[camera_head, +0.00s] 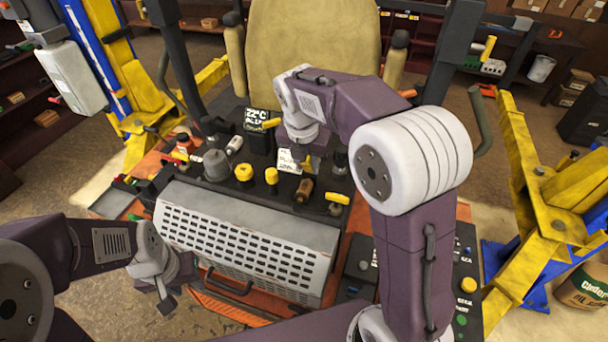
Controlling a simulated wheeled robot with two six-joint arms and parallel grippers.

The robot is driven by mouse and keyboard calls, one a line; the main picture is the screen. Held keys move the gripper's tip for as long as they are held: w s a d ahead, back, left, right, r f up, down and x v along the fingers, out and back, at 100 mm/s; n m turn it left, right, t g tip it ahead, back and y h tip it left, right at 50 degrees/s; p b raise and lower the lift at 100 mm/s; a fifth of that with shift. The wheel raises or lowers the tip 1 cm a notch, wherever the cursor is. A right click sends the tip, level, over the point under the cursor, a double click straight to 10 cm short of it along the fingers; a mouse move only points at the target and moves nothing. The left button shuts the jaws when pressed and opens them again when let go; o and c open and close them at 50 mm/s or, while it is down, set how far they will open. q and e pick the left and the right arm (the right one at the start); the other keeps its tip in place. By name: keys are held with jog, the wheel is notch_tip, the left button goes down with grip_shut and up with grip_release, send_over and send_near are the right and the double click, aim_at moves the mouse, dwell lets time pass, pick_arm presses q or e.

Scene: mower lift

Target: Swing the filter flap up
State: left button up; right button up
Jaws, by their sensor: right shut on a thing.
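My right gripper (306,160) points down into the open engine bay, just in front of the seat. It is shut at a small dark box with a white label (289,162), which looks like the filter flap. The gripper's wrist hides part of it, and its hinge and exact angle cannot be made out. My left gripper (172,292) hangs low at the left, beside the left end of the grey perforated cover (240,238). It seems to hold nothing, and its finger gap cannot be made out.
Yellow caps (243,172), a grey cylinder (216,165) and several knobs crowd the bay. The yellow seat (310,45) stands behind. Yellow lift arms (560,215) flank the mower. A control panel (466,290) lies at the lower right, partly behind my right arm.

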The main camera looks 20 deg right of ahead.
jog(key=shift+w+d, duration=0.15)
jog(key=shift+w, duration=0.15)
jog(key=shift+w+d+r+p, duration=0.2)
jog(key=shift+w+d+p, duration=0.2)
jog(key=shift+w+p, duration=0.15)
jog(key=shift+w+d+p, duration=0.2)
jog(key=shift+p, duration=0.1)
jog(key=shift+w+f, duration=0.15)
jog(key=shift+w+d+f, duration=0.1)
jog(key=o, duration=0.9)
jog(key=shift+w+d, duration=0.1)
